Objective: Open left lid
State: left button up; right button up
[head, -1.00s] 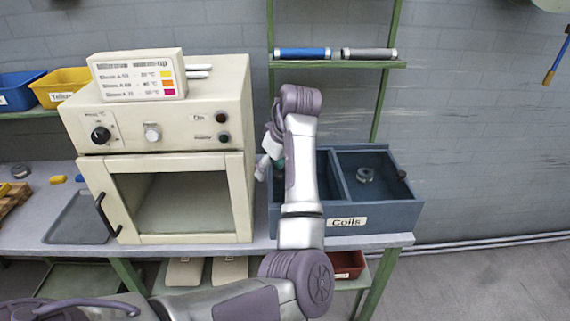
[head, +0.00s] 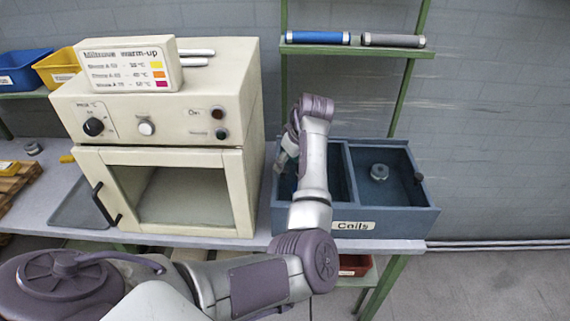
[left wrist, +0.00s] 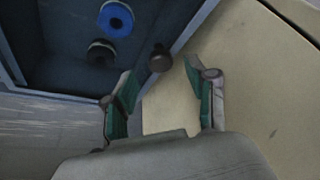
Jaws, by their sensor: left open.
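The blue-grey box labelled Coils (head: 403,222) stands on the bench with two compartments side by side. A dark round knob (left wrist: 160,59) shows at the box's edge in the left wrist view, on the side by the cream cabinet. The lid itself is hard to make out. A blue coil (left wrist: 116,18) and a dark coil (left wrist: 101,52) lie inside that compartment. My left gripper (head: 285,160) is over the left part of the box. In the left wrist view it (left wrist: 163,80) is open and empty, with the knob just beyond and between its fingertips. My right gripper is out of view.
The cream cabinet (head: 150,205) stands close on the left of the box. A grey coil (head: 379,172) and another dark knob (head: 418,178) show at the right compartment. A shelf with a blue roll (head: 318,38) and a grey roll (head: 393,40) is behind.

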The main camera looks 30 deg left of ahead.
aim_at(285, 169)
pick_arm(q)
jog(key=shift+x, duration=1.15)
jog(key=shift+a+f, duration=0.25)
jog(key=shift+f, duration=0.2)
jog(key=c, duration=0.5)
grip_shut()
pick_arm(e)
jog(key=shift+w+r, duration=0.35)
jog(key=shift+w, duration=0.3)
